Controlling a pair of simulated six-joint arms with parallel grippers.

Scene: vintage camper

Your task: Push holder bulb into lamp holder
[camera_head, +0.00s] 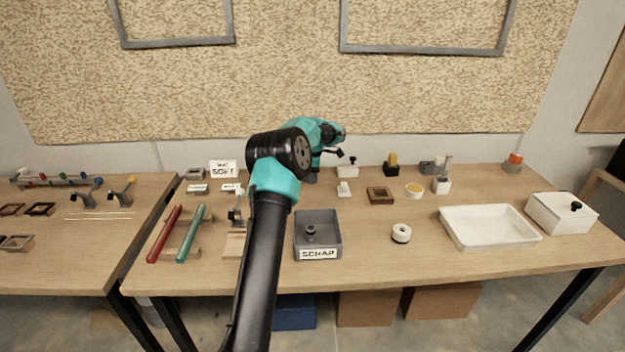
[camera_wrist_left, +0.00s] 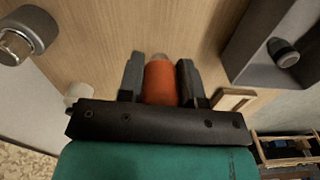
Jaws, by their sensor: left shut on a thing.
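My left gripper (camera_wrist_left: 160,75) is shut on an orange cylindrical piece with a grey tip, which looks like the holder bulb (camera_wrist_left: 160,84). Its two dark fingers press on the piece from both sides, with wood tabletop behind it. In the head view my left arm reaches up from the bottom, and its wrist hides most of the hand; the held piece is not clearly seen there. I cannot tell for sure which piece is the lamp holder. A round white piece with a dark base (camera_head: 401,232) stands alone on the table, apart from the gripper. My right gripper is not in view.
A grey scrap tray (camera_head: 331,219) with a dark knobbed part stands beside my arm. A white tray (camera_head: 446,212) and a white lidded box (camera_head: 563,212) are at the right. Red (camera_head: 165,234) and green (camera_head: 190,234) bars lie at the left. Small parts line the back.

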